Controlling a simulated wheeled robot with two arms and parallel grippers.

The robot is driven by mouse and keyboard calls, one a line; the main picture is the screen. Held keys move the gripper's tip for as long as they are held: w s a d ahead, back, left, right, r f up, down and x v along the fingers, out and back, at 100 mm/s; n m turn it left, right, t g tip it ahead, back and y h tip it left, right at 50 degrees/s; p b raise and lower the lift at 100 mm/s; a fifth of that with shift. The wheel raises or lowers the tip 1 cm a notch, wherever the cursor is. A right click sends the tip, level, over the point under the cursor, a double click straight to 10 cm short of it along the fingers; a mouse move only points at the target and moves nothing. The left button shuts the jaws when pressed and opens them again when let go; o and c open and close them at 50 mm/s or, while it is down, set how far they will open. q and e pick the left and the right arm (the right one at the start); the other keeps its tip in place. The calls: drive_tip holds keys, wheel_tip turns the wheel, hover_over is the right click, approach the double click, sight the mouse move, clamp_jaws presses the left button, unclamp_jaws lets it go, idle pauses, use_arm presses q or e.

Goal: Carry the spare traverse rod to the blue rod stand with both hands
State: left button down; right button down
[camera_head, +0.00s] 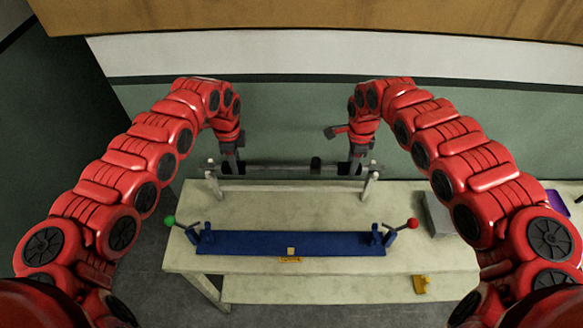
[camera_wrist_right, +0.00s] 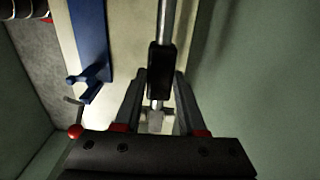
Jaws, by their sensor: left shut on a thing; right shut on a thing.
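The spare traverse rod (camera_head: 285,170) is a long grey bar with dark sleeves, lying level across the back of the table. My left gripper (camera_head: 232,166) is shut on it near its left end. My right gripper (camera_head: 355,166) is shut on it near its right end; in the right wrist view the fingers (camera_wrist_right: 160,85) close around a black sleeve of the rod (camera_wrist_right: 165,25). The blue rod stand (camera_head: 260,243) lies in front, empty, with a forked cradle at each end; one fork (camera_wrist_right: 92,78) shows in the right wrist view.
A pale rack (camera_head: 270,187) stands under the rod; I cannot tell whether they touch. A green-ball lever (camera_head: 169,220) and a red-ball lever (camera_head: 412,223) flank the stand. A grey box (camera_head: 438,215) and a yellow item (camera_head: 421,284) lie at right. The wall is close behind.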

use_arm(q)
drive_tip(key=shift+r, duration=0.1)
use_arm(e)
drive_tip(key=shift+r, duration=0.1)
